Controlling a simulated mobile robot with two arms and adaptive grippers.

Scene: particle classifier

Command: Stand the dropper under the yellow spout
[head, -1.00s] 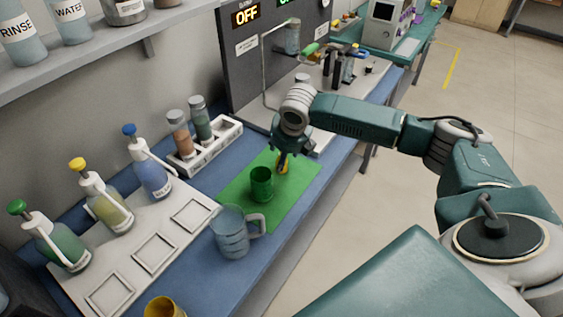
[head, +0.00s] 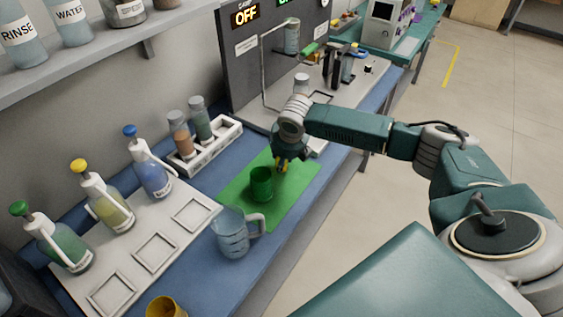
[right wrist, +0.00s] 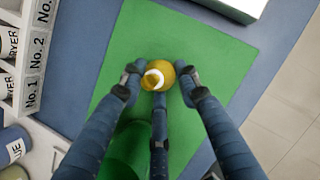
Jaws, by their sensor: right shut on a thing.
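The dropper (right wrist: 158,76) has a yellow bulb with a white ring mark in the right wrist view. My right gripper (head: 281,163) is shut on it over the green mat (head: 233,192); its fingers press the bulb from the sides. The dropper's lower part is hidden, and I cannot tell whether it touches the mat. The yellow spout (head: 78,166) tops a pump bottle with yellow liquid (head: 110,211), between green-topped and blue-topped bottles. A square marked pad (head: 154,255) lies in front of it on the white board. My left gripper is not in view.
A green cup (head: 261,186) stands on the mat beside my right gripper. A clear jug (head: 231,236) and a yellow cup (head: 165,307) stand nearer the front. A white rack (head: 211,150) with two capped bottles stands behind the mat. The white board's pads are empty.

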